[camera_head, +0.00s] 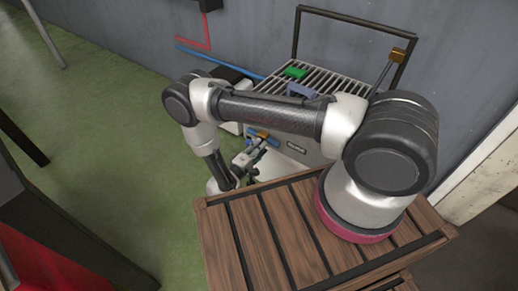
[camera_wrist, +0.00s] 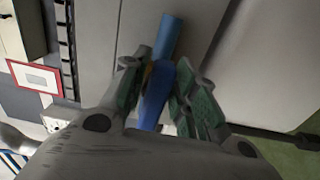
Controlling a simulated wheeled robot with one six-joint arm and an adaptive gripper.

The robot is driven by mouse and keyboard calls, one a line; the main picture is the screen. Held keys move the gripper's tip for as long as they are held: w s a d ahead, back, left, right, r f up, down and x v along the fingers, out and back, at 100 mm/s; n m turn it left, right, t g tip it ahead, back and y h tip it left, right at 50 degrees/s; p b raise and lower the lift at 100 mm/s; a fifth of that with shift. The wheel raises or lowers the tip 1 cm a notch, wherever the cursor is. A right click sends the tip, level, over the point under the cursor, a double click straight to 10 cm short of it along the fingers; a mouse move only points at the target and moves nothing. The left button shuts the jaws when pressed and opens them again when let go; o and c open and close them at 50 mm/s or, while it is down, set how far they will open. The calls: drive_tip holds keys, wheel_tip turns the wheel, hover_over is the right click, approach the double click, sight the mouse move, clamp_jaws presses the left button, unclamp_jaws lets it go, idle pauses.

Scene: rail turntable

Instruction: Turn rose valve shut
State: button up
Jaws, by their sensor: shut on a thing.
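In the wrist view my gripper (camera_wrist: 158,70) has its two fingers on either side of a blue handle-like part (camera_wrist: 154,95) and is shut on it. A lighter blue cylinder (camera_wrist: 170,35) extends beyond the fingertips. In the head view my gripper (camera_head: 252,157) reaches down beside the front of a pale cabinet, and its grip is too small to make out there. A small orange-brown part (camera_head: 262,135) shows close to it. I cannot make out a rose-coloured valve or read the label (camera_head: 297,148) on the cabinet.
An orange-topped lever (camera_head: 398,54) stands at right. A blue pipe (camera_head: 215,58) runs along the wall. Green floor (camera_head: 110,150) lies open at left.

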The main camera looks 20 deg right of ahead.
drive_tip(key=o, duration=0.8)
drive_tip(key=shift+o, duration=0.2)
drive_tip(key=v, duration=1.2)
